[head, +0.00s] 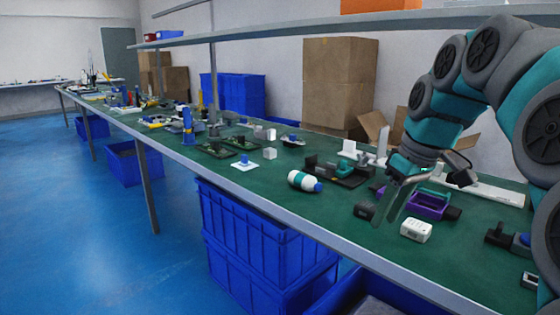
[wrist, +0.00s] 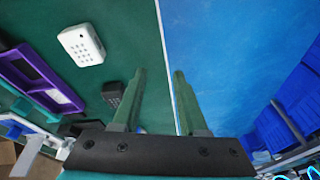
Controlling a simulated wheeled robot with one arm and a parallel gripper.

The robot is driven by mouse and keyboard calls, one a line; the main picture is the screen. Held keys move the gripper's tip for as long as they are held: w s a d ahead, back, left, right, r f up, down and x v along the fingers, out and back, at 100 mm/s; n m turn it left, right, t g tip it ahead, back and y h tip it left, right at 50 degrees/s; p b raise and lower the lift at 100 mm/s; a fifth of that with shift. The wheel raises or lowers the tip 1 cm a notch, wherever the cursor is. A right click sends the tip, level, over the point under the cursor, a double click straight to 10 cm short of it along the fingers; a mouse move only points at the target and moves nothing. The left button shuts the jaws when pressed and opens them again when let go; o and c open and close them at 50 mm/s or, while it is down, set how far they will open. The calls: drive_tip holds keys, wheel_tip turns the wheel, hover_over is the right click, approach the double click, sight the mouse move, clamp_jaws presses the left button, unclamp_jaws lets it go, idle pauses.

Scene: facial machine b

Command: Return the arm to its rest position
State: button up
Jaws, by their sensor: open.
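My arm (head: 436,110) reaches in from the right of the head view, bent in an arch over the green workbench. My gripper (head: 393,203) points down above the bench near its front edge, with its two fingers apart and nothing between them. In the wrist view my gripper (wrist: 160,100) also shows open and empty, with the bench's metal edge (wrist: 162,45) and the blue floor beyond its fingers.
A white keypad-like box (head: 416,230) and a purple-framed part (head: 430,204) lie close to my gripper. Blue crates (head: 265,230) stand under the bench. A shelf (head: 330,27) runs above it.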

drive_tip(key=s+a+f+m+g+h, duration=0.1)
drive_tip(key=s+a+f+m+g, duration=0.1)
drive_tip(key=s+f, duration=0.9)
drive_tip(key=s+a+f+m+g+h, duration=0.1)
drive_tip(key=s+a+f+m, duration=0.2)
drive_tip(key=s+f, duration=0.9)
drive_tip(key=s, duration=0.5)
drive_tip(key=shift+s+m+g, duration=0.2)
drive_tip(key=shift+m+g, duration=0.2)
